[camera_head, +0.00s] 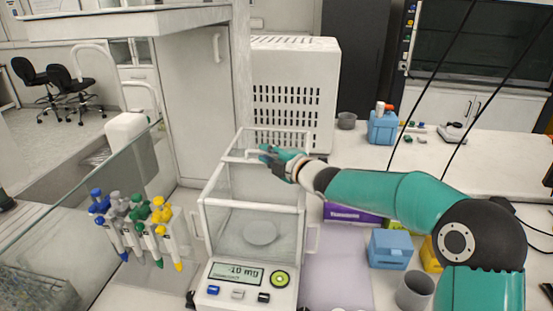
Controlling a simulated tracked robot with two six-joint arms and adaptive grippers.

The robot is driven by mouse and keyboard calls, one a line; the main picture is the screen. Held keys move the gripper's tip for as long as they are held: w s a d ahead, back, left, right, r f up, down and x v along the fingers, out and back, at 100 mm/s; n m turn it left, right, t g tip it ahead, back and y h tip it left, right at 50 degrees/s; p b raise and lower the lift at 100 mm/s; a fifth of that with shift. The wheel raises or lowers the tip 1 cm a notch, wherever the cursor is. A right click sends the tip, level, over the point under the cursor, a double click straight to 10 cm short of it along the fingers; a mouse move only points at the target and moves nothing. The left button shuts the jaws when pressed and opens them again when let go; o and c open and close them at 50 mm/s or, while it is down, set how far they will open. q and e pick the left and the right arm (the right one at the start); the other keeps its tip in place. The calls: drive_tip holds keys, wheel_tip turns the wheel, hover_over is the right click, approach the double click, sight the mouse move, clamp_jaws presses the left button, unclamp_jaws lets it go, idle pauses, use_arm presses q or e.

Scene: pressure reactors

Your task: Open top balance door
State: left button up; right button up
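The balance (246,280) stands on the bench at the lower middle, a white base with a display and a glass draft shield (252,195) framed in white. A round pan (260,233) is inside, with nothing visible on it. A pale bar (238,157) crosses the top of the shield and looks like part of the top door. I cannot tell how far that door is open. My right arm reaches in from the right. Its teal gripper (268,154) is over the shield's top, at the right end of the bar. Its fingers are too small to read, and contact is unclear. My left gripper is out of view.
Several pipettes (140,225) hang on a rack left of the balance, by a glass panel (75,205). A white vented box (295,90) stands behind.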

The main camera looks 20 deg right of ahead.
drive_tip(key=v, duration=1.1)
drive_tip(key=shift+s+d, duration=0.2)
drive_tip(key=shift+s, duration=0.1)
